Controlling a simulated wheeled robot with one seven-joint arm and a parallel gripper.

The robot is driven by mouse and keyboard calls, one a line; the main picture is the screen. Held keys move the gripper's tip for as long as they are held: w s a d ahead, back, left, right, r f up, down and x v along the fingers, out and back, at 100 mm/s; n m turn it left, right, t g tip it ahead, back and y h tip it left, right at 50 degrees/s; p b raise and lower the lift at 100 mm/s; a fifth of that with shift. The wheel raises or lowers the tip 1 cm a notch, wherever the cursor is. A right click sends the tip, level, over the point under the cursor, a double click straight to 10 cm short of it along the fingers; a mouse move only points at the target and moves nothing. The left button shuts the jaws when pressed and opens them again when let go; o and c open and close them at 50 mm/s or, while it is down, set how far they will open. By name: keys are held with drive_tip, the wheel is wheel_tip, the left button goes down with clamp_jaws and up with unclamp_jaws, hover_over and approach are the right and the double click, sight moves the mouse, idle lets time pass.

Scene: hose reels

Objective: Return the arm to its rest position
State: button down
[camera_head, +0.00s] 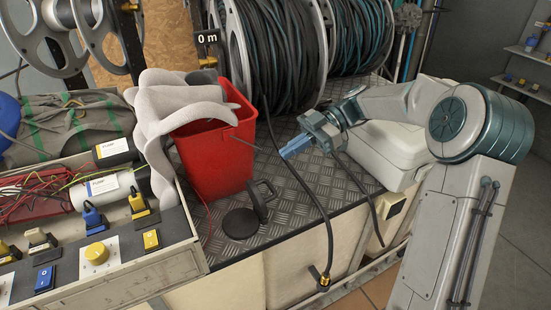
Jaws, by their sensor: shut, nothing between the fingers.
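My arm reaches in from the right, bent at a large teal-grey joint. My gripper (285,153) points left above the metal tread-plate surface (310,190), to the right of the red bucket (213,160). Its blue fingertips are shut with nothing between them. The gripper is apart from the bucket. A dark hose end hangs down just behind and below the gripper and runs over the front edge to a brass fitting (324,281).
A grey cloth (170,105) drapes over the bucket. A black round weight (240,223) lies before it. Hose reels (290,50) stand behind. A switch panel (95,252) is at front left. A pale case (385,150) sits behind my arm. Shelves (527,55) hang at far right.

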drive_tip(key=s+d+r+m+t+h+p, duration=0.5)
drive_tip(key=s+m+p, duration=0.4)
drive_tip(key=m, duration=0.3)
drive_tip(key=s+d+r+m+t+h+p, duration=0.5)
drive_tip(key=s+d+r+m+h+p, duration=0.2)
drive_tip(key=s+m, duration=0.5)
wheel_tip(320, 180, up, 2)
drive_tip(key=d+p, duration=0.1)
drive_tip(key=p, duration=0.1)
drive_tip(key=shift+d+p, duration=0.35)
